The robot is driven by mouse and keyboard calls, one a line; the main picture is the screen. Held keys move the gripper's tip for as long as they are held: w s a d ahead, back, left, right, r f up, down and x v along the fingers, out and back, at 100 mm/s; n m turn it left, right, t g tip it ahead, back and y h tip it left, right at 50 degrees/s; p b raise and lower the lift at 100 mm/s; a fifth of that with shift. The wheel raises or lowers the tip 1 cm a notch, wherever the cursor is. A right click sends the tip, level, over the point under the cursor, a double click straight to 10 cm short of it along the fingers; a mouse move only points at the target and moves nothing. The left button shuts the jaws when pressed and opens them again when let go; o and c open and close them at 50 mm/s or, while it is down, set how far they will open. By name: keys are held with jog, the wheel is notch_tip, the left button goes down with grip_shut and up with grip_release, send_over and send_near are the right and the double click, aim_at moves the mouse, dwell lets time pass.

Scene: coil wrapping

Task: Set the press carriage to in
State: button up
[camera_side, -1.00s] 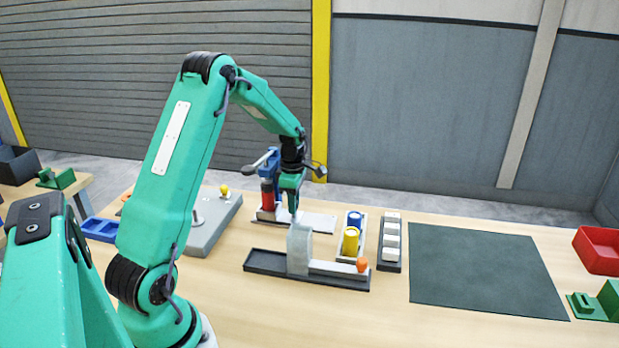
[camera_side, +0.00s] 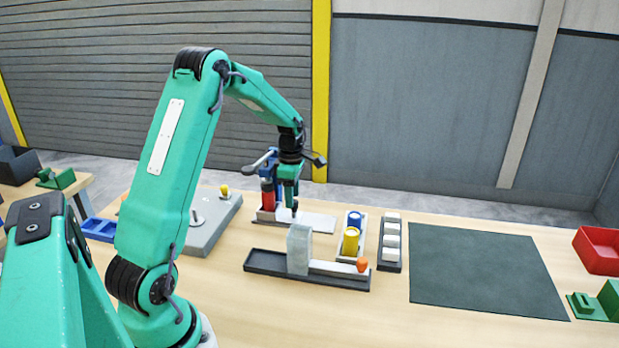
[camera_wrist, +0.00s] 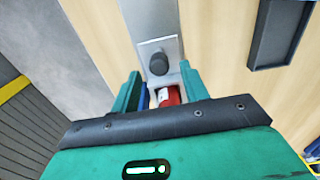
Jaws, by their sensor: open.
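The press has a blue column (camera_side: 266,170) with a lever and stands at the back of the table, beside a red cylinder (camera_side: 268,195). A pale metal strip (camera_side: 315,222) runs right from its foot. In the wrist view, a light plate with a black knob (camera_wrist: 157,62) sits on this metal strip (camera_wrist: 150,20); it looks like the carriage. My gripper (camera_side: 291,203) is over the strip, with its tips pointing down. In the wrist view its two fingers (camera_wrist: 158,74) are apart, the knob showing between and just beyond their tips. Nothing is held.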

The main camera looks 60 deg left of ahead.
jog(key=shift+r, duration=2.6)
jog(key=shift+d+r, duration=0.3)
jog(key=s+d+r+m+t, duration=0.2)
jog(key=s+d+r+m, duration=0.35)
jog(key=d+m, duration=0.4)
jog(key=s+d+r+m+t, duration=0.2)
jog(key=s+d+r+m, duration=0.3)
jog(key=d+r+m, duration=0.35)
jog(key=s+d+f+m+t, duration=0.1)
jog(key=s+d+m, duration=0.6)
jog(key=s+m, duration=0.1)
jog(key=shift+s+f+m+t, duration=0.3)
jog(key=shift+f+m, duration=0.1)
jog(key=shift+m, duration=0.1)
jog(key=shift+d, duration=0.1)
